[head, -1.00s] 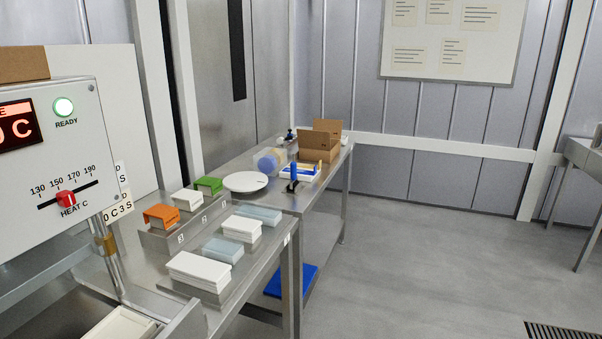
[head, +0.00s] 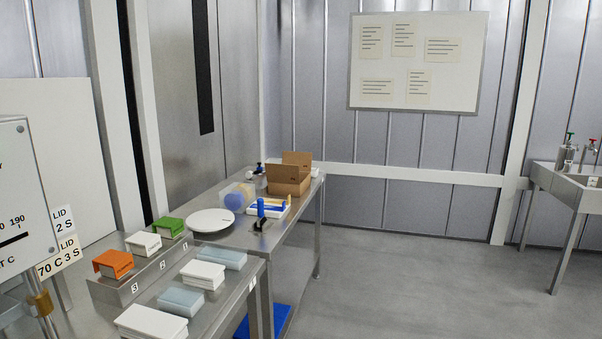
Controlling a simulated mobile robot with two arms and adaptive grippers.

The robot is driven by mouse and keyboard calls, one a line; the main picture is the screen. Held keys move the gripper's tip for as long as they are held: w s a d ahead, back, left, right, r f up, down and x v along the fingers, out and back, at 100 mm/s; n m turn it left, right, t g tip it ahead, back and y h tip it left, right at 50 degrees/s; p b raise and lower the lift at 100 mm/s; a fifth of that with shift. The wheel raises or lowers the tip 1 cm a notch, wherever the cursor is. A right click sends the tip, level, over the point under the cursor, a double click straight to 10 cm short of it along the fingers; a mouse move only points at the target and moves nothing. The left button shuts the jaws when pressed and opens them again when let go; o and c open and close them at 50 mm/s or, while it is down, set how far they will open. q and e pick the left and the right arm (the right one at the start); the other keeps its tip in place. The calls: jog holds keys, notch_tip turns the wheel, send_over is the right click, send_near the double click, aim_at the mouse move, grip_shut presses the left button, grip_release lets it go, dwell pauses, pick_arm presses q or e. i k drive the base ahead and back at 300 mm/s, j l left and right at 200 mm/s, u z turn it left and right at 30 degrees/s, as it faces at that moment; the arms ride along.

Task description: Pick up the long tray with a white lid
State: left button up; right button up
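A long tray with a white lid (head: 152,322) sits at the near end of the front row on the steel table, partly cut off by the bottom edge of the head view. A shorter white-lidded tray (head: 203,274) stands farther along the same row. A small white-topped piece (head: 143,243) sits in the raised back row between an orange one (head: 113,263) and a green one (head: 170,228). Neither of my grippers shows in the head view.
Pale blue-lidded trays (head: 180,300) (head: 222,259) stand between and beyond the white ones. A white round plate (head: 211,220), a blue-handled tool (head: 261,215) and an open cardboard box (head: 290,175) are farther back. The floor (head: 400,280) to the right is clear.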

aim_at(314, 172)
jog(key=i+l+u, duration=0.25)
jog(key=i+l, duration=0.85)
jog(key=i, duration=0.15)
jog(key=i+l+u, duration=0.25)
jog(key=i+l, duration=0.9)
jog(key=l, duration=0.2)
